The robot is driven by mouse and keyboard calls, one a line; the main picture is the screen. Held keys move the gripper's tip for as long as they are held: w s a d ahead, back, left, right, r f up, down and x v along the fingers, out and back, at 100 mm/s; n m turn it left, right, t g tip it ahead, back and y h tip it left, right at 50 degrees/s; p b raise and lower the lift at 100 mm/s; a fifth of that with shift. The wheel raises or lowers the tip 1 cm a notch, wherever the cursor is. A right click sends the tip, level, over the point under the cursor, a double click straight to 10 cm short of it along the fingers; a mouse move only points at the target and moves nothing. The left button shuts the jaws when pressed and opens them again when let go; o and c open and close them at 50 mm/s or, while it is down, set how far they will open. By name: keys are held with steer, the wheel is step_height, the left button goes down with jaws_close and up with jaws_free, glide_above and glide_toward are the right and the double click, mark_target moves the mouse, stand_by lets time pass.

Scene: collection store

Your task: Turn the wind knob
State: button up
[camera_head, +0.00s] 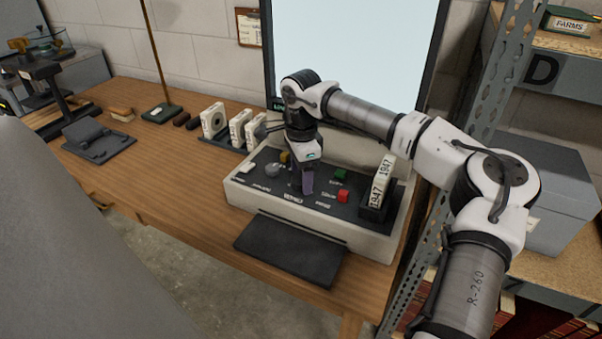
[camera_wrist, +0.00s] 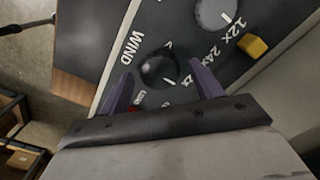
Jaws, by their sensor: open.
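The wind knob (camera_wrist: 152,78) is a round black knob with a pale pointer line, on a dark panel beside the white word WIND, in the wrist view. My gripper (camera_wrist: 162,68) is open, with one purple finger on each side of the knob; I cannot tell whether either finger touches it. In the head view my gripper (camera_head: 307,188) points down over the dark top of the pale console (camera_head: 245,197) and hides the knob there.
A grey dial (camera_wrist: 212,14) and a yellow button (camera_wrist: 253,46) are near the knob. Green (camera_head: 340,174) and red (camera_head: 342,197) buttons and a holder with 1947 boxes (camera_head: 375,208) stand to the right. White reel boxes (camera_head: 214,121) stand behind left. A metal shelf (camera_head: 480,90) is at right.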

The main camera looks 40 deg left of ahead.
mark_target(301, 178)
step_height(301, 178, up, 14)
steer(key=b, duration=0.1)
steer(key=shift+f, duration=0.2)
steer(key=shift+s+f, duration=0.1)
stand_by(0.5)
